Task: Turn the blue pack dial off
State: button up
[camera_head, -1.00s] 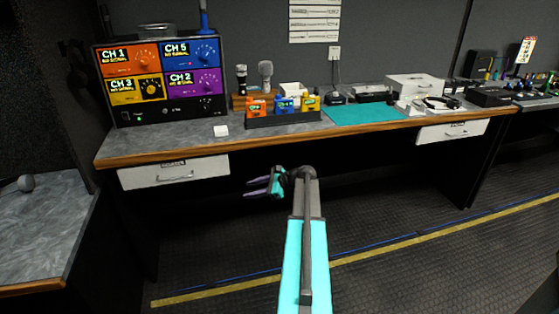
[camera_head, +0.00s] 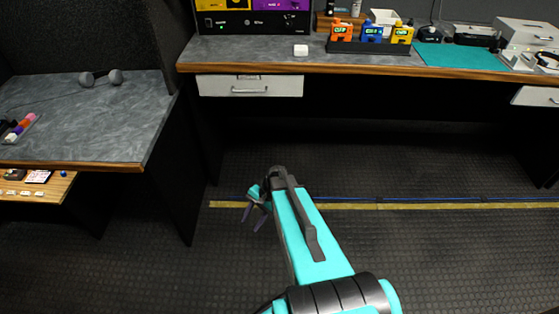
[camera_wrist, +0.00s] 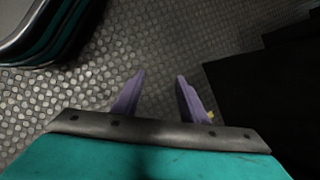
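The blue pack (camera_head: 372,32) stands in a dark rack on the bench, between an orange pack (camera_head: 341,33) and a yellow pack (camera_head: 402,34). Its dial is too small to make out in the head view. My gripper (camera_head: 256,216) hangs over the floor in front of the bench, well below and to the left of the packs. In the wrist view my gripper (camera_wrist: 160,95) has its two purple fingers apart with nothing between them, only floor behind.
The bench edge (camera_head: 400,73) and a white drawer (camera_head: 250,86) lie beyond my arm. A second grey table (camera_head: 80,130) stands at the left, with a wooden shelf (camera_head: 35,188) below. The floor ahead is clear.

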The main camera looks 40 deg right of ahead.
jog(key=s+a+f+n+g+h, duration=0.2)
jog(key=s+a+n, duration=0.1)
jog(key=s, duration=0.5)
jog(key=s+a+f+n+g+h, duration=0.2)
jog(key=s+a+f+n, duration=0.1)
jog(key=s+n, duration=0.3)
jog(key=s+a+f+n+g+h, duration=0.1)
jog(key=s+a+n, duration=0.3)
jog(key=s, duration=0.5)
jog(key=shift+s+a+f+n+g+h, duration=0.3)
jog(key=shift+s+a+f+g+h, duration=0.15)
jog(key=shift+f, duration=0.4)
jog(key=shift+c, duration=1)
